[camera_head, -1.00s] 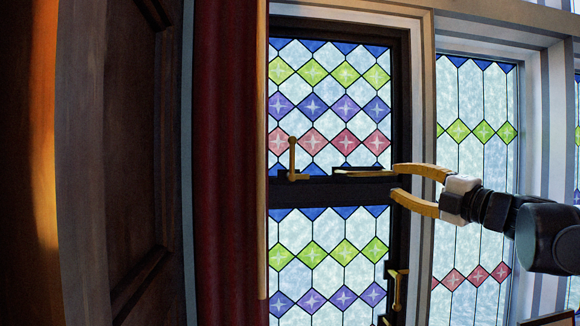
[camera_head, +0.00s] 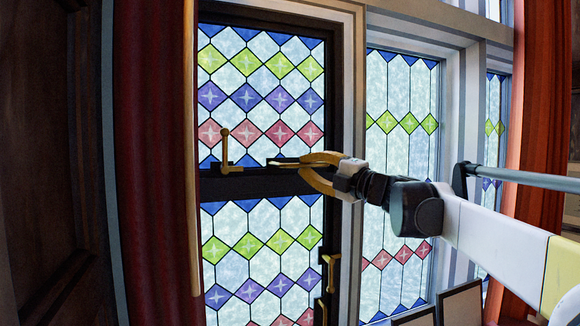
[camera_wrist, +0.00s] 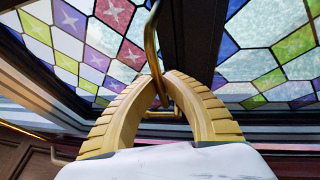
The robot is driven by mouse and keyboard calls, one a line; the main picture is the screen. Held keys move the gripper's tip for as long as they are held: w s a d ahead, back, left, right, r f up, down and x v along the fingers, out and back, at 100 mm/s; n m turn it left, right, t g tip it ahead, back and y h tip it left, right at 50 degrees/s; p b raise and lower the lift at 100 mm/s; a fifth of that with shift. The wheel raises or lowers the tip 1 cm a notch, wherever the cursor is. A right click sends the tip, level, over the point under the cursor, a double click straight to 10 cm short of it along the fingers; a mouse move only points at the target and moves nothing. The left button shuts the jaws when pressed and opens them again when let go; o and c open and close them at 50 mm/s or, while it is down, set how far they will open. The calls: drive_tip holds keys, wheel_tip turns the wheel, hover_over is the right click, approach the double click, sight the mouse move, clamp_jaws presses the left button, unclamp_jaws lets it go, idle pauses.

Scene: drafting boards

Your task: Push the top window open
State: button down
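The top window (camera_head: 260,100) has a dark frame and stained glass with coloured diamonds. It sits above the dark crossbar in the head view. A brass upright handle (camera_head: 225,150) stands at its lower left, and a brass bar (camera_head: 283,161) lies along its lower edge. My gripper (camera_head: 302,166) is at the right end of that bar, by the window's lower right. In the wrist view, the two yellow fingers (camera_wrist: 162,84) lean close together, with a brass bar (camera_wrist: 152,45) at their tips. Whether they grip it cannot be told.
A lower stained-glass window (camera_head: 260,245) with brass fittings (camera_head: 330,270) is under the crossbar. A red curtain (camera_head: 150,170) hangs at left. A fixed patterned window (camera_head: 400,150) is behind my arm at right. Framed boards (camera_head: 460,300) stand at lower right.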

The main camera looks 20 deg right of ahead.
drive_tip(key=shift+n+t, duration=0.3)
drive_tip(key=shift+t, duration=0.3)
drive_tip(key=w+b, duration=0.1)
drive_tip(key=w, duration=0.1)
drive_tip(key=w+f, duration=0.1)
drive_tip(key=w, duration=0.1)
drive_tip(key=shift+w+b, duration=0.2)
drive_tip(key=shift+b, duration=0.2)
drive_tip(key=c, duration=1.5)
unclamp_jaws()
drive_tip(key=shift+s, duration=0.1)
drive_tip(key=v, duration=1.2)
drive_tip(key=shift+d+y, duration=0.15)
drive_tip(key=shift+y, duration=0.25)
